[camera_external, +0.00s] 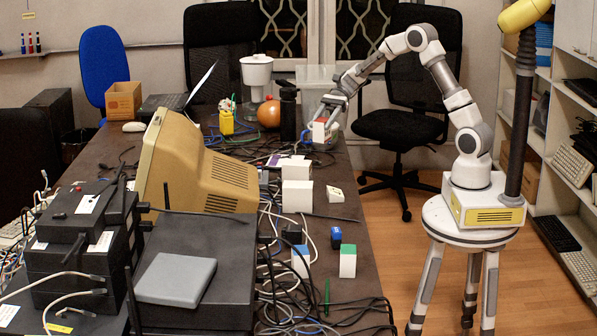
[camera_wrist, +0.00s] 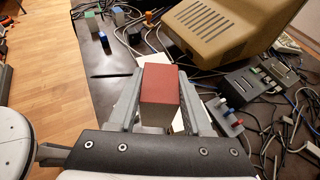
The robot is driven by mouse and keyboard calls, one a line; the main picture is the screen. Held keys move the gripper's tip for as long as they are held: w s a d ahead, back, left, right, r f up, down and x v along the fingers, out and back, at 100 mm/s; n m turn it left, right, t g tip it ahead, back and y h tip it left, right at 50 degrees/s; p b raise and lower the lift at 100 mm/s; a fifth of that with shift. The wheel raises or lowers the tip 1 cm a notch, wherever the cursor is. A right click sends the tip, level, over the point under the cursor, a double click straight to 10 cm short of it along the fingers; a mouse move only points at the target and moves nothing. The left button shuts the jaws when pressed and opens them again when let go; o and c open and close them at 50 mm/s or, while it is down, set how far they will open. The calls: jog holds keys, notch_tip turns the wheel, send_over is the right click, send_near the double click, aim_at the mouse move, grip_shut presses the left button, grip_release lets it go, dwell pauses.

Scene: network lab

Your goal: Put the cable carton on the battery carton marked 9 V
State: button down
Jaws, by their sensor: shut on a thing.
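My gripper (camera_external: 331,108) is shut on a small white carton with a red top (camera_external: 321,132), held over the far right part of the table. In the wrist view the red top of this carton (camera_wrist: 158,82) sits between the two fingers. Several other cartons stand on the table: a white one with a green top (camera_external: 348,262), a white one with a blue top (camera_external: 300,262), and a plain white one (camera_external: 297,196). No lettering is readable, so I cannot tell which is the cable carton or the 9 V battery carton.
A beige monitor (camera_external: 200,165) stands mid-table. A black bottle (camera_external: 288,112), an orange ball (camera_external: 269,113) and a white filter jug (camera_external: 257,78) stand at the far end. Loose cables (camera_external: 300,310) cover the near right side. A small blue item (camera_external: 336,236) stands near the table's right edge.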

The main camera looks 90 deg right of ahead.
jog(key=d+r+m+t+h, duration=0.2)
jog(key=d+r+m+t, duration=0.1)
jog(key=d, duration=0.6)
jog(key=b, duration=0.3)
send_over(297, 162)
notch_tip(297, 162, down, 7)
jog(key=shift+a+f+b, duration=0.15)
jog(key=shift+f+b, duration=0.6)
jog(key=shift+f, duration=1.05)
jog(key=shift+f, duration=0.2)
jog(key=shift+c, duration=1.6)
grip_release()
jog(key=shift+r, duration=0.1)
